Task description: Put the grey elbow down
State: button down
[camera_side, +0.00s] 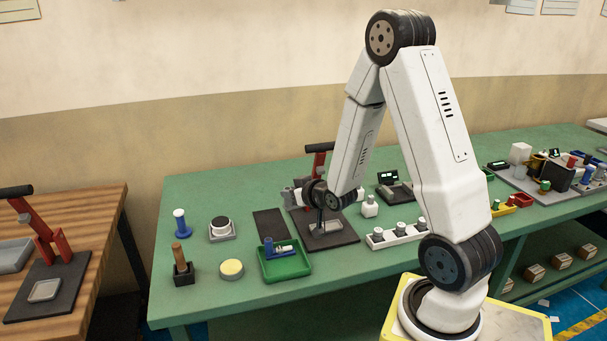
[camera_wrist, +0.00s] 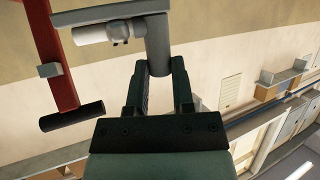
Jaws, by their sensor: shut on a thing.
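The grey elbow (camera_wrist: 157,45) shows in the wrist view between the fingertips of my gripper (camera_wrist: 159,66). My gripper is shut on its grey leg. A grey arm of the pipe runs left from the bend, with a white, pipe-like piece (camera_wrist: 92,36) beside it. In the side view my wrist is low over the dark base (camera_side: 345,238) of the press with the red lever (camera_side: 317,163).
A green tray (camera_side: 285,267) holding a blue part stands front left of the press. A dark flat mat (camera_side: 270,224) lies left of the press. A white rack (camera_side: 380,240) with several grey parts stands to the right. Some bare green table shows between them.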

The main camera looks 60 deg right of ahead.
jog(key=s+d+m+h, duration=0.1)
jog(key=s+d+h, duration=0.1)
jog(key=s+d, duration=0.2)
jog(key=d+f, duration=0.1)
jog(key=d, duration=0.2)
jog(key=shift+s+d+m+g, duration=0.35)
jog(key=shift+s+m+g, duration=0.05)
jog(key=shift+f, duration=0.1)
jog(key=shift+f, duration=2.8)
jog(key=shift+f, duration=0.1)
jog(key=shift+f, duration=1.75)
jog(key=shift+f, duration=0.2)
jog(key=shift+c, duration=2.4)
grip_release()
